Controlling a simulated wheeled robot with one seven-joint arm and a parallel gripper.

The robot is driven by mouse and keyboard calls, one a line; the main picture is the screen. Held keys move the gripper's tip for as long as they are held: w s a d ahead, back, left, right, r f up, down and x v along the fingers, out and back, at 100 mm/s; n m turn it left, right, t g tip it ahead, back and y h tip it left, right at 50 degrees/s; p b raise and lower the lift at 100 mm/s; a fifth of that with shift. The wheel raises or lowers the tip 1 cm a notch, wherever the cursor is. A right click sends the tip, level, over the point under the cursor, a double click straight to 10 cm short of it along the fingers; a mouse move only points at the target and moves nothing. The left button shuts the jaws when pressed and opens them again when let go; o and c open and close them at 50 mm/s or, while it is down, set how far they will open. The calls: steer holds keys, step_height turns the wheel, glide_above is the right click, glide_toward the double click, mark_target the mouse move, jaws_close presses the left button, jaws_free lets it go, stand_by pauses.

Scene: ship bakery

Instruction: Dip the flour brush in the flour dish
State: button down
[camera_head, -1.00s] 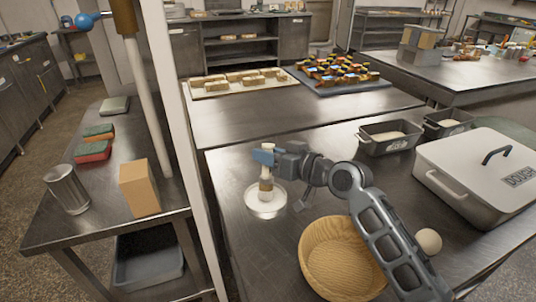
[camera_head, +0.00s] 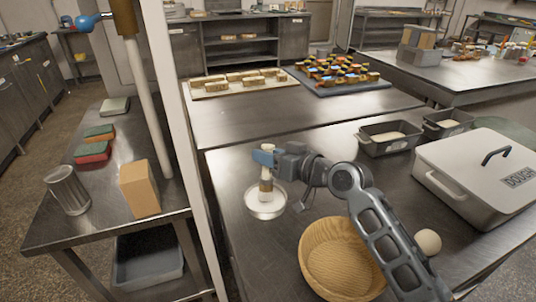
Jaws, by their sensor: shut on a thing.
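The flour brush (camera_head: 266,187) is upright, with a pale handle and a brown lower part. My gripper (camera_head: 265,157) is shut on the top of its handle. The flour dish (camera_head: 266,206) is a round, shallow, whitish dish on the metal table. The brush's lower end is at the dish, over or in its middle; I cannot tell whether the bristles touch the flour. My arm reaches in from the lower right.
A wicker basket (camera_head: 338,262) stands close to the dish, below my arm. A dough ball (camera_head: 428,241), a lidded dough box (camera_head: 478,178) and two grey tins (camera_head: 389,138) are to the right. A white post (camera_head: 176,120) stands left of the table. Bare table lies behind the dish.

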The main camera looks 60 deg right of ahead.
steer(key=shift+r+p, duration=2.4)
steer(key=shift+r, duration=1.1)
steer(key=shift+a+f, duration=0.1)
